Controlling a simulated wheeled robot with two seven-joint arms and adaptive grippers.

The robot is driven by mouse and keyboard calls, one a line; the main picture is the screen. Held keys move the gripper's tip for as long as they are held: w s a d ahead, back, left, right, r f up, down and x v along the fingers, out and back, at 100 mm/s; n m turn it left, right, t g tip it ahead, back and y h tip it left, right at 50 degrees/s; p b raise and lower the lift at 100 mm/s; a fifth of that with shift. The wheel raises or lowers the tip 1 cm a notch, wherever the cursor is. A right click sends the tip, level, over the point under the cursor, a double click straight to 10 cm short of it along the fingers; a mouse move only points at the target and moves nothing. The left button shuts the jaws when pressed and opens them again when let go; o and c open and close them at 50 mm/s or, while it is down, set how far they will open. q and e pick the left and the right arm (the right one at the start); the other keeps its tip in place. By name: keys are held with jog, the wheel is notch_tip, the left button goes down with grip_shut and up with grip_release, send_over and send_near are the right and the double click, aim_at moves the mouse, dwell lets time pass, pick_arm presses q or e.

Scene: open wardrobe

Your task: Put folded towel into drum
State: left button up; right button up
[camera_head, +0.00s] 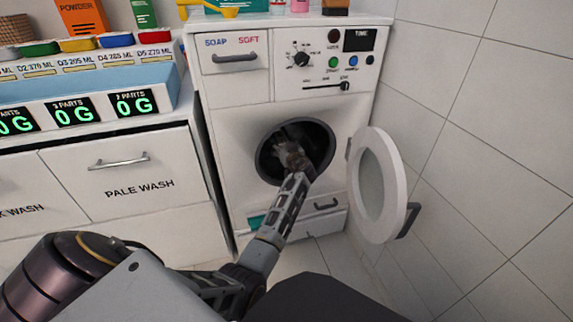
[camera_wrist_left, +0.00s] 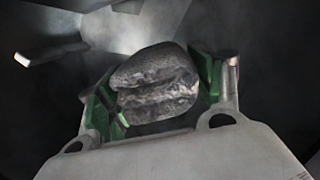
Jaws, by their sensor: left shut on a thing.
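The washing machine's drum (camera_head: 320,142) is a dark round opening in the white front. Its round door (camera_head: 381,186) hangs open to the right. My left arm reaches into the opening, and my left gripper (camera_head: 293,155) is inside the mouth of the drum. In the left wrist view my left gripper (camera_wrist_left: 160,95) is shut on the folded towel (camera_wrist_left: 157,82), a grey, layered bundle held between the green-padded fingers. In the head view the towel is hard to make out against the dark drum. My right gripper is not in view.
The machine (camera_head: 235,125) has a soap drawer and control panel above the opening. A white cabinet (camera_head: 125,175) labelled PALE WASH stands to the left, with scales (camera_head: 135,103) reading 0 G on top. A tiled wall (camera_head: 475,130) is close on the right.

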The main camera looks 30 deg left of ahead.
pick_arm(q)
jog(key=b, duration=0.3)
send_over(283, 169)
notch_tip(283, 169, down, 6)
jog(key=shift+f, duration=0.1)
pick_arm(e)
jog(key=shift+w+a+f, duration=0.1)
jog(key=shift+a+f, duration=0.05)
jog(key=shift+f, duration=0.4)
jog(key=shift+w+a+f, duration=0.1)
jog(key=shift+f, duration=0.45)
pick_arm(q)
jog(key=shift+f+b, duration=0.55)
jog(key=shift+f, duration=1.3)
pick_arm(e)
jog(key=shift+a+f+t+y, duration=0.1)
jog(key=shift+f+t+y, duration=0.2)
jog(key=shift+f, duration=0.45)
pick_arm(q)
jog(key=o, duration=1.2)
jog(key=shift+c, duration=0.2)
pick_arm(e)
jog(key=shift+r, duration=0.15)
pick_arm(q)
jog(key=shift+d, duration=0.1)
